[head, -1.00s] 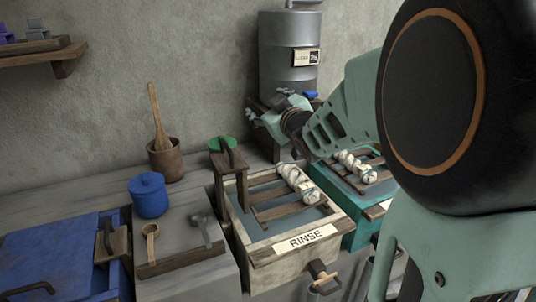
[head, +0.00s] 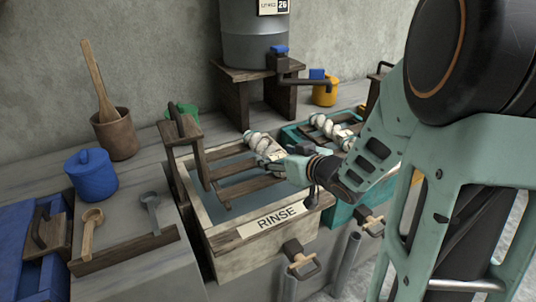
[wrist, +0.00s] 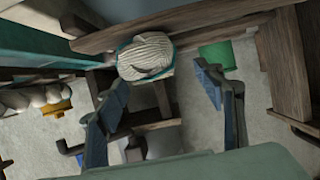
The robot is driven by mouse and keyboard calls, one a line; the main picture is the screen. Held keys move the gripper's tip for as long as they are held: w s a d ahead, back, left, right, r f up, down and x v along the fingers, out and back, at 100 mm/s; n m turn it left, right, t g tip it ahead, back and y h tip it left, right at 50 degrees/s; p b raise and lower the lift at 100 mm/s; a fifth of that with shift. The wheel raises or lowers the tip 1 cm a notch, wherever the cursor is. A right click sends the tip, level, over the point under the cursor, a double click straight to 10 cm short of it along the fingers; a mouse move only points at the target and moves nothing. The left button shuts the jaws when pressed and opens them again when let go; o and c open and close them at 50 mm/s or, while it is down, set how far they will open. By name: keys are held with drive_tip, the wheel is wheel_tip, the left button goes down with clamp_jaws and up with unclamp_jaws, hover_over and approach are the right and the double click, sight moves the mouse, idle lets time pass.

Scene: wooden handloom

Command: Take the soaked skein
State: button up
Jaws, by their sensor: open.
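A white twisted skein (head: 257,140) lies on the wooden slats of the box labelled RINSE (head: 265,222). In the wrist view, the end of a pale skein with a teal band (wrist: 145,55) shows ahead, between the lines of my two fingers. My gripper (head: 278,164) is just beside the near end of the RINSE skein and partly hides it. In the wrist view my gripper (wrist: 162,88) is open, with nothing between the fingers. A second white skein (head: 328,130) lies on the teal box (head: 291,134) to the right. I cannot tell from looks which is wet.
A wooden stand with a handle (head: 181,130) rises at the RINSE box's left rim. A metal drum (head: 256,45) with a tap stands behind on a wooden stand. A blue lidded pot (head: 92,176) and a wooden mortar (head: 117,134) are at left.

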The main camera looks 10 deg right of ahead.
sight(266, 150)
drive_tip(key=shift+x, duration=1.05)
drive_tip(key=b+x, duration=0.1)
drive_tip(key=x, duration=0.1)
drive_tip(key=b+x, duration=0.1)
drive_tip(key=x, duration=0.1)
drive_tip(key=shift+w+d+f+b, duration=0.15)
drive_tip(key=shift+d+b, duration=0.05)
drive_tip(key=shift+b, duration=0.15)
drive_tip(key=shift+w+a, duration=0.15)
drive_tip(key=shift+w, duration=0.4)
drive_tip(key=shift+c, duration=0.5)
drive_tip(key=c, duration=1.3)
